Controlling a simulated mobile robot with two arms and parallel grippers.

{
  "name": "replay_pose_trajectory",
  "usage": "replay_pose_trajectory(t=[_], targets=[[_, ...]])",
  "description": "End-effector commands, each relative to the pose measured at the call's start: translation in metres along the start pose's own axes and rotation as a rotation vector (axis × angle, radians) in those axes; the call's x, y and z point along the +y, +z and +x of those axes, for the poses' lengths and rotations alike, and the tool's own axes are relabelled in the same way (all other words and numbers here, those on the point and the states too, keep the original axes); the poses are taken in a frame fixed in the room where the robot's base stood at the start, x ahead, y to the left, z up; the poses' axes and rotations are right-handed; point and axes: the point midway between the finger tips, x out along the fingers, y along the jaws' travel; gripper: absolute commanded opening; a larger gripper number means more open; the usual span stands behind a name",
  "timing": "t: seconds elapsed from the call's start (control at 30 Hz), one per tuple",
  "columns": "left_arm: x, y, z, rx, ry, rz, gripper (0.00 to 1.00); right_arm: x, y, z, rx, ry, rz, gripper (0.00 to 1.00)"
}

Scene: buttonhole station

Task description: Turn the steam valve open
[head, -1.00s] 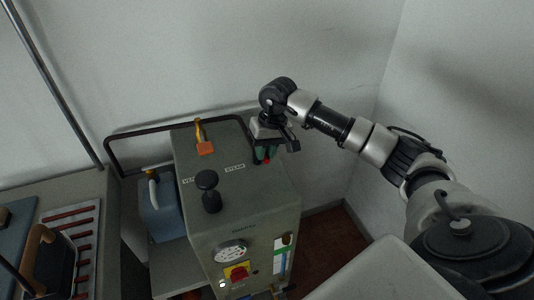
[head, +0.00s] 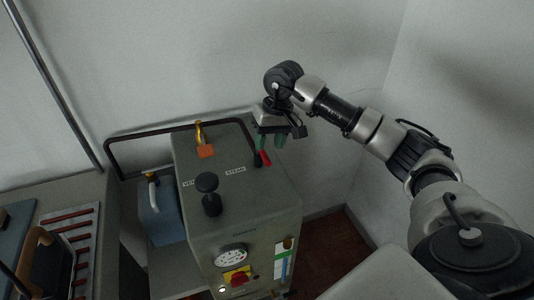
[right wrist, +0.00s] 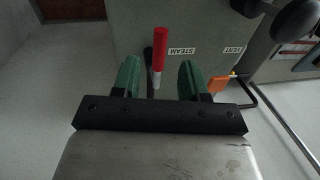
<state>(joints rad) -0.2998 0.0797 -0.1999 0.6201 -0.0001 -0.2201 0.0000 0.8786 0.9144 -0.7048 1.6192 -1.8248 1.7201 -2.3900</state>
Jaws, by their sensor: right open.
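The steam valve's red lever handle (head: 265,158) stands on top of the grey-green boiler cabinet (head: 242,210), beside the STEAM label (head: 235,170). My right gripper (head: 271,142) is open and empty just above and behind the lever, apart from it in the head view. In the right wrist view the red handle (right wrist: 160,48) appears between the two green fingers (right wrist: 158,76), lined up with the gap. The wrist view does not settle whether the fingers touch it. The lever's base is partly hidden. My left gripper is not in view.
A black round knob (head: 207,184) stands near the VENT label on the cabinet top. An orange tag (head: 205,151) hangs at a yellow fitting behind. A black rail (head: 140,133) runs around the back. A brown-handled iron (head: 38,252) rests at left.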

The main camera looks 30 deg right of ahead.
Motion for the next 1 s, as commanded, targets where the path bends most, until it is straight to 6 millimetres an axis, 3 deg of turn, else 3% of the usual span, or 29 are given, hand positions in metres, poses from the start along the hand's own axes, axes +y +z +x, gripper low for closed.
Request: replay_pose_trajectory(t=[0.2, 0.4, 1.0], targets=[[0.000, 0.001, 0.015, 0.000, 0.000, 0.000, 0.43, 0.001, 0.000, -0.042, 0.006, -0.001, 0.000, 0.43], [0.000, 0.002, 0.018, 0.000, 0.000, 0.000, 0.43, 0.000, 0.000, -0.064, 0.002, 0.000, 0.001, 0.43], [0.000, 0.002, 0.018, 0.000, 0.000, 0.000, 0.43, 0.000, 0.000, -0.067, 0.000, 0.000, 0.001, 0.43]])
